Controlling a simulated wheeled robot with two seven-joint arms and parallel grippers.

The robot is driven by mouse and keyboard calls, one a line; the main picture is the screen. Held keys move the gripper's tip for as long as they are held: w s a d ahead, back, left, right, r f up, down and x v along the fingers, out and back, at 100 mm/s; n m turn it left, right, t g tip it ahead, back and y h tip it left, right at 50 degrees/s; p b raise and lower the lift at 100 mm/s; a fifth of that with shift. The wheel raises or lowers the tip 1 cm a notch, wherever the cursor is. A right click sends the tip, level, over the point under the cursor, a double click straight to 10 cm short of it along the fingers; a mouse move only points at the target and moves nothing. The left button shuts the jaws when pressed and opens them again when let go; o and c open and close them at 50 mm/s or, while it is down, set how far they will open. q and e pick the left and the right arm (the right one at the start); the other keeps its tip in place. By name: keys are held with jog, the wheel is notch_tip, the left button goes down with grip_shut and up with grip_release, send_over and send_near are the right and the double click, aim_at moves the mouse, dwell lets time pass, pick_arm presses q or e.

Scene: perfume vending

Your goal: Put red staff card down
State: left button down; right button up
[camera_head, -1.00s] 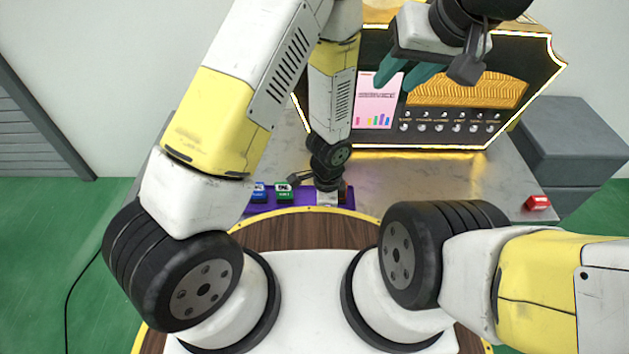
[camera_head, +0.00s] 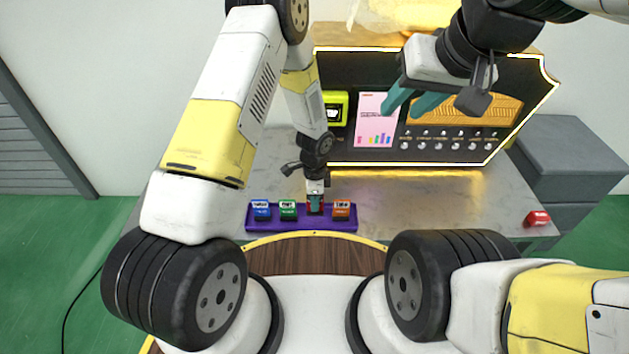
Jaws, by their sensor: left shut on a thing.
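My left gripper (camera_head: 315,203) points down over the purple tray (camera_head: 268,225) at the front of the counter. It is shut on the red staff card (camera_head: 317,209), which is mostly hidden by the fingers. The card is at the tray, between the green card (camera_head: 288,209) and the orange card (camera_head: 342,209); I cannot tell whether it touches the tray's base. A blue card (camera_head: 261,209) stands at the tray's left. My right gripper (camera_head: 408,104) is raised in front of the machine, its teal fingers apart and nothing visible between them.
The vending machine (camera_head: 350,147) with a pink screen (camera_head: 376,118) and a row of knobs stands at the back. A yellow-green device (camera_head: 337,105) is left of the screen. The counter (camera_head: 430,205) between is clear.

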aim_at(320, 212)
pick_arm(q)
jog(key=shift+w+f, duration=0.2)
jog(key=shift+f, duration=0.7)
jog(key=shift+w+f, duration=0.2)
jog(key=shift+f, duration=0.7)
jog(key=shift+f, duration=0.15)
jog(key=c, duration=1.6)
grip_release()
jog(key=shift+o, duration=0.2)
